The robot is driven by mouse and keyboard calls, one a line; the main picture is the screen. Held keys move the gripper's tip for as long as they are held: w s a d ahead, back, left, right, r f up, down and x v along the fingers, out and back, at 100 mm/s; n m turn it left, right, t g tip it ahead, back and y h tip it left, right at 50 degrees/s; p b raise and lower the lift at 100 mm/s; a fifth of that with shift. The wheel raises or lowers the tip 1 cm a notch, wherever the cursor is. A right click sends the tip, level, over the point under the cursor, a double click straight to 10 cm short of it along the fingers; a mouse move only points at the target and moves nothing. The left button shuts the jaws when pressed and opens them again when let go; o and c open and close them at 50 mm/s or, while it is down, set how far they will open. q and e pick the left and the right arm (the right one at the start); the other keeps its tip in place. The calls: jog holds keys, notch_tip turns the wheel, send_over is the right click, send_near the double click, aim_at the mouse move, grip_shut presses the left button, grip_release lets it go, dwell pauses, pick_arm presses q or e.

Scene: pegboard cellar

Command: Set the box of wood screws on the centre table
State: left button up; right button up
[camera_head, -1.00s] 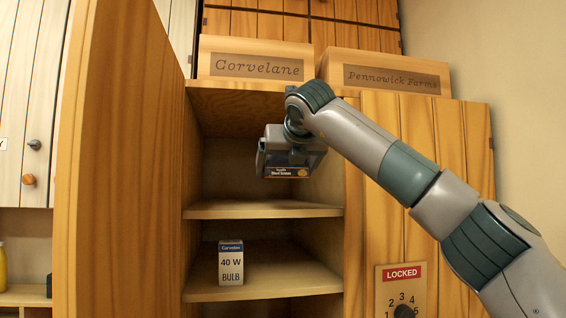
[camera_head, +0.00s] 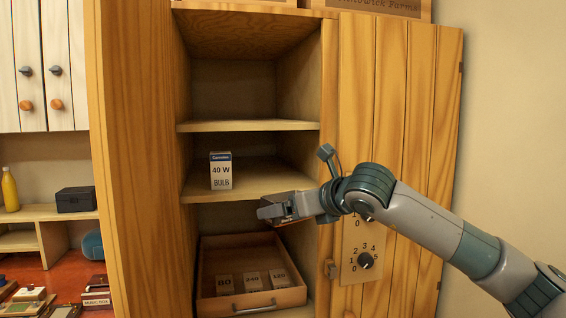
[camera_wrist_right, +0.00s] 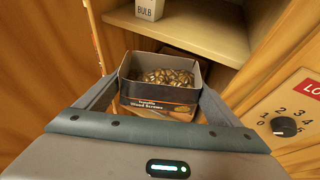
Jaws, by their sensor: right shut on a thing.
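The box of wood screws is an open-topped dark box with an orange-marked label, full of brass-coloured screws (camera_wrist_right: 170,76). In the right wrist view the box (camera_wrist_right: 155,103) sits between the two fingers of my right gripper (camera_wrist_right: 158,100), which is shut on it. In the head view my right gripper (camera_head: 275,210) is in front of the cupboard, just below the middle shelf and above the drawer, and mostly hides the box. My left gripper is not in view. The centre table cannot be made out for sure.
A 40 W bulb box (camera_head: 221,171) stands on the cupboard shelf (camera_head: 265,182). Below is a wooden drawer (camera_head: 212,304) with several numbered boxes. The cupboard door with a dial (camera_head: 364,260) stands to the right. At left, a red-brown surface (camera_head: 60,278) holds small items.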

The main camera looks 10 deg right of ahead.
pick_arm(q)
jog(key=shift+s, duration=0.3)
pick_arm(e)
jog(key=s+f+n+g+y, duration=0.1)
jog(key=s+f+n+y, duration=0.1)
jog(key=s+f, duration=0.7)
jog(key=s+d+f+n+g+y, duration=0.1)
jog(key=s+f, duration=0.7)
jog(key=f, duration=0.8)
jog(key=s+f+n+g+y, duration=0.2)
jog(key=s+f+n+y, duration=0.1)
jog(key=s+f, duration=0.6)
jog(key=shift+s+d+f+n+g, duration=0.25)
jog(key=shift+s+f+n+g, duration=0.05)
jog(key=shift+f, duration=1.45)
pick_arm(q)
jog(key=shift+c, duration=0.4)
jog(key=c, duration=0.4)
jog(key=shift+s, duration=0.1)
pick_arm(e)
jog(key=shift+s, duration=0.1)
